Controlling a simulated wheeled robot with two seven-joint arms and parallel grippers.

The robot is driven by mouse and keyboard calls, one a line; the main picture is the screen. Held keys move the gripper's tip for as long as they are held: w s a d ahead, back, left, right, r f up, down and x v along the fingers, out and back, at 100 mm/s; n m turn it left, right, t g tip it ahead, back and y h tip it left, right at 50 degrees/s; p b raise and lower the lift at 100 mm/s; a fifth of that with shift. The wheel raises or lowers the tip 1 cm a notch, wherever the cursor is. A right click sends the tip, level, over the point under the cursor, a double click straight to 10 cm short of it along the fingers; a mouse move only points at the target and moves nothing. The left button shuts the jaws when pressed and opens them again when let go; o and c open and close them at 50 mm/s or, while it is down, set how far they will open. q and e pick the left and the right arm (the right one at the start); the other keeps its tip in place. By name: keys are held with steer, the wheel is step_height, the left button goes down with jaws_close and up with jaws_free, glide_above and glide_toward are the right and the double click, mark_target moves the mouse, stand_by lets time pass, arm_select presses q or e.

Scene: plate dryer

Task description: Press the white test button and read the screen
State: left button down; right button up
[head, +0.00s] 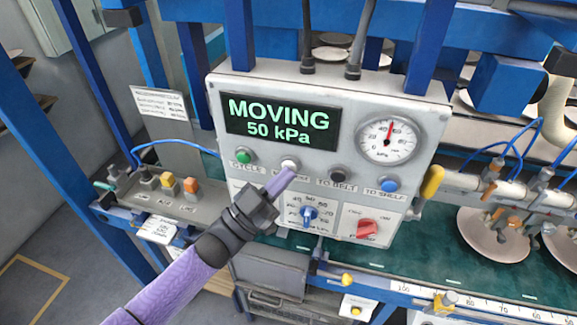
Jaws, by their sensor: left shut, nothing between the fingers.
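The control panel (340,92) faces me in the middle of the head view. Its dark screen (282,121) reads "MOVING" and "50 kPa" in green letters. The white button (290,164) is in the row below the screen, between a green button (243,156) and a black one (338,174). My left gripper (283,181) is shut and empty. Its tip is just below the white button; I cannot tell whether it touches it. The gripper hides part of the label under that button. My right gripper is not in view.
The panel also has a blue button (388,185), a round gauge (387,139), a blue knob (309,214) and a red switch (367,229). A yellow handle (431,181) sticks out at its right edge. Blue posts and frame bars surround it.

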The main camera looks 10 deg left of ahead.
arm_select(q)
steer(key=shift+s+p, duration=0.4)
steer(key=shift+s, duration=0.4)
steer(key=s+p, duration=0.2)
steer(key=s, duration=0.3)
steer(key=shift+a+p, duration=0.1)
steer(key=shift+p, duration=0.25)
